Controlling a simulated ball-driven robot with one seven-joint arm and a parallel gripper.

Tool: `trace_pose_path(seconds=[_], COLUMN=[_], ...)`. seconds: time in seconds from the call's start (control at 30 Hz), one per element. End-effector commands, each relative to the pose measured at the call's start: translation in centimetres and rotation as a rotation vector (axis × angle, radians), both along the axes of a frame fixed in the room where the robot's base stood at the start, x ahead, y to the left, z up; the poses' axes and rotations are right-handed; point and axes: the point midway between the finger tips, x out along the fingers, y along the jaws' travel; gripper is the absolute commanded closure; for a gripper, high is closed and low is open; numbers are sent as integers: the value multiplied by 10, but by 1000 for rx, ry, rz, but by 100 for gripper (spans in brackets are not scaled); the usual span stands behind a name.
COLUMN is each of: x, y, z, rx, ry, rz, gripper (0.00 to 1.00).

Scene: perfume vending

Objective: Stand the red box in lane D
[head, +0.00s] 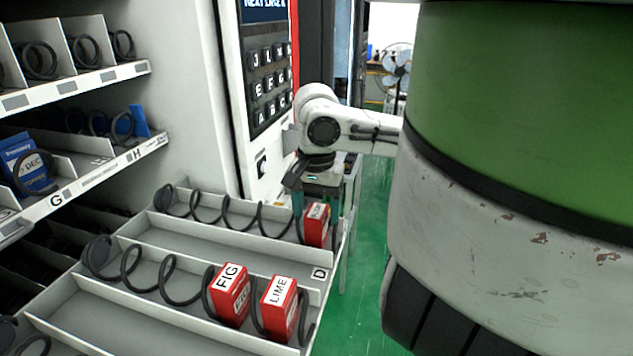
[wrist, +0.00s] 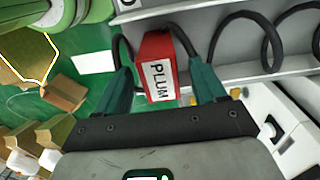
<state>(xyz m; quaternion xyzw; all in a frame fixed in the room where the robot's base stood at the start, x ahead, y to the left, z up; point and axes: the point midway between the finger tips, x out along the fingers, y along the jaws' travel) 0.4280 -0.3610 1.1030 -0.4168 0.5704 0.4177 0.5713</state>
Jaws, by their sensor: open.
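The red box (head: 316,231) with a white top label stands at the front end of a spring coil, in the tray lane beside the D label (head: 319,273). In the wrist view the red box (wrist: 155,48) reads PLUM. My gripper (head: 316,203) points down over the box from above. In the wrist view my gripper (wrist: 163,75) is open, with one green finger on each side of the box. I cannot tell whether the fingers touch it.
Two more red boxes, FIG (head: 230,295) and LIME (head: 279,308), stand in the neighbouring lane's coil. Upper shelves with coils and blue boxes (head: 22,162) are at the left. A keypad panel (head: 268,85) stands behind. Cardboard boxes (wrist: 64,93) lie on the green floor.

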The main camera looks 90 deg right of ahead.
Motion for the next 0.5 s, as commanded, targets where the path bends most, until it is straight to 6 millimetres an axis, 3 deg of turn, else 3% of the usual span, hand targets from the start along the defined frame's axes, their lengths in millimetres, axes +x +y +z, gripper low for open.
trace_pose_path(seconds=[0.3, 0.5], x=[0, 0], y=[-1, -1], z=[66, 90], rx=[-4, -2], ry=[0, 2], rz=[1, 1], gripper=[30, 30])
